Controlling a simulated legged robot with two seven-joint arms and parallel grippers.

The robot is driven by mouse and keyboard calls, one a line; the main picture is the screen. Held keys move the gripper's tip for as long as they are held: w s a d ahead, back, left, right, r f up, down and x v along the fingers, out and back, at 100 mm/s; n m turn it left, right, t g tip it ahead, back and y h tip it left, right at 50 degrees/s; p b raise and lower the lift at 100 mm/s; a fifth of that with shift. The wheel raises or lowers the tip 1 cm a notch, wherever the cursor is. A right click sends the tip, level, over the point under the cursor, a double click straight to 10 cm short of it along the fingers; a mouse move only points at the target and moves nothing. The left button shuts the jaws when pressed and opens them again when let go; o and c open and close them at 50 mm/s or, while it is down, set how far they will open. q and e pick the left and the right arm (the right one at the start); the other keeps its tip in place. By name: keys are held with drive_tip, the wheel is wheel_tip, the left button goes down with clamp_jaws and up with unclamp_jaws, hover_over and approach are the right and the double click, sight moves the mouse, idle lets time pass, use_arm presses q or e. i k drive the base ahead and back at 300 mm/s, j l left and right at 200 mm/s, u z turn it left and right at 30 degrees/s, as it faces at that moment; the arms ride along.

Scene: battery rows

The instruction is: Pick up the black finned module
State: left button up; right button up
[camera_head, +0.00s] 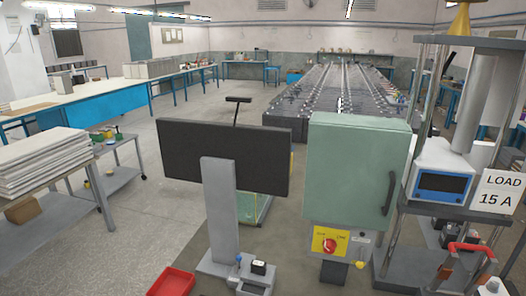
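No part clearly shows fins, so I cannot tell for sure which thing is the black finned module. A small black block (259,267) sits on the grey base at the foot of the panel stand, low in the middle of the head view; it is too small to make out fins. Several dark blocks (453,234) stand on a shelf of the rack at the right, partly hidden by posts. Neither of my grippers is in view.
A dark panel (222,157) on a grey post and a green cabinet (353,168) with a red knob stand close in front. A red bin (172,283) is on the floor. A cart with stacked boards (42,160) is left. Floor (150,225) between is clear.

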sight(258, 267)
drive_tip(key=i+j+z, duration=0.1)
drive_tip(key=j, duration=0.2)
drive_tip(key=i+j+z, duration=0.1)
drive_tip(key=i+j, duration=0.15)
drive_tip(key=i+j+z, duration=0.1)
drive_tip(key=j, duration=0.3)
drive_tip(key=i+j+z, duration=0.1)
drive_tip(key=j, duration=0.25)
drive_tip(key=i+j+z, duration=0.1)
drive_tip(key=j, duration=0.25)
drive_tip(key=i+j+z, duration=0.1)
drive_tip(key=j, duration=0.3)
drive_tip(key=i, duration=0.1)
